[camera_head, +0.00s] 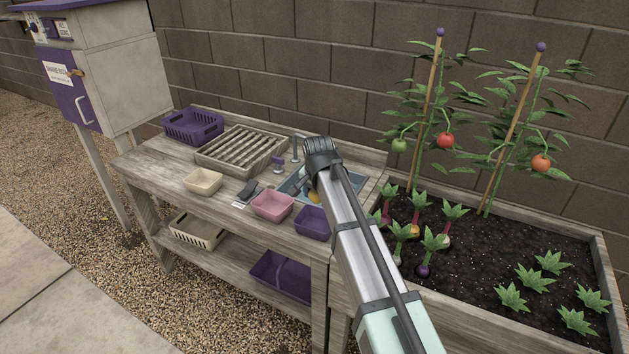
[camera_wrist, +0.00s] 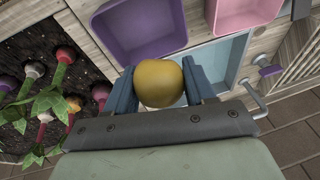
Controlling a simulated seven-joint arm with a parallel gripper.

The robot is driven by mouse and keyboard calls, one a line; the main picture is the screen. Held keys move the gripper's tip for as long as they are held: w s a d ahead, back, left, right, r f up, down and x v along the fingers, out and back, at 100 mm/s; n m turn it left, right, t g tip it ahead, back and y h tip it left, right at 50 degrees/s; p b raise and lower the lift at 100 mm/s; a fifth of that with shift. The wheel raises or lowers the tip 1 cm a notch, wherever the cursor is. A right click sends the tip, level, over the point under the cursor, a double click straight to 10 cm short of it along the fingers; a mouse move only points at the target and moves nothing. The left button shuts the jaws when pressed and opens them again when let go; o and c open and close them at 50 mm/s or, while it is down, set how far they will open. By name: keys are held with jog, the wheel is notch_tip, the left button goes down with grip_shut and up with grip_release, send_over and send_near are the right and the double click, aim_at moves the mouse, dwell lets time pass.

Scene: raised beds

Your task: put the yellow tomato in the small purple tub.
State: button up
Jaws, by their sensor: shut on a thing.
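The yellow tomato (camera_wrist: 159,83) is held between the two blue fingers of my gripper (camera_wrist: 161,88) in the wrist view. In the head view a small part of the tomato (camera_head: 314,197) shows beside my arm, which hides most of my gripper. The tomato appears over the blue sink (camera_wrist: 228,58), at its end near the purple tub. The small purple tub (camera_wrist: 137,29) stands apart from the tomato in the wrist view. In the head view this tub (camera_head: 312,223) sits at the bench's front edge, partly hidden by my arm, and looks empty.
A pink tub (camera_head: 272,206) stands left of the purple tub, and a cream tub (camera_head: 202,181) further left. The tap (camera_head: 297,146) rises behind the sink. A slatted rack (camera_head: 240,149) and purple basket (camera_head: 193,127) stand behind. The planted bed (camera_head: 490,270) lies right.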

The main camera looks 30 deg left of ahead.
jog(key=shift+w+a+g, duration=0.1)
jog(key=shift+g, duration=0.2)
jog(key=shift+f+h, duration=0.2)
jog(key=shift+h, duration=0.1)
send_over(317, 227)
jog(key=shift+s+d+x, duration=0.1)
jog(key=shift+s+x, duration=0.15)
jog(key=shift+x, duration=0.85)
jog(key=shift+s+d+x, duration=0.15)
jog(key=shift+s+x, duration=0.05)
jog(key=shift+x, duration=0.9)
jog(key=shift+s+d+x, duration=0.1)
jog(key=shift+s+x, duration=0.15)
jog(key=shift+x, duration=0.85)
jog(key=shift+s+f, duration=0.1)
jog(key=shift+f, duration=0.1)
jog(key=o, duration=1.3)
jog(key=shift+r, duration=0.15)
jog(key=shift+w+a+r+v, duration=0.15)
jog(key=shift+w+v, duration=0.15)
jog(key=shift+v, duration=1.25)
jog(key=shift+w+a+v, duration=0.15)
jog(key=shift+w+v, duration=0.2)
jog(key=shift+v, duration=1.15)
jog(key=shift+w+a+r+v, duration=0.1)
jog(key=shift+w+a+v, duration=0.15)
jog(key=shift+v, duration=1.3)
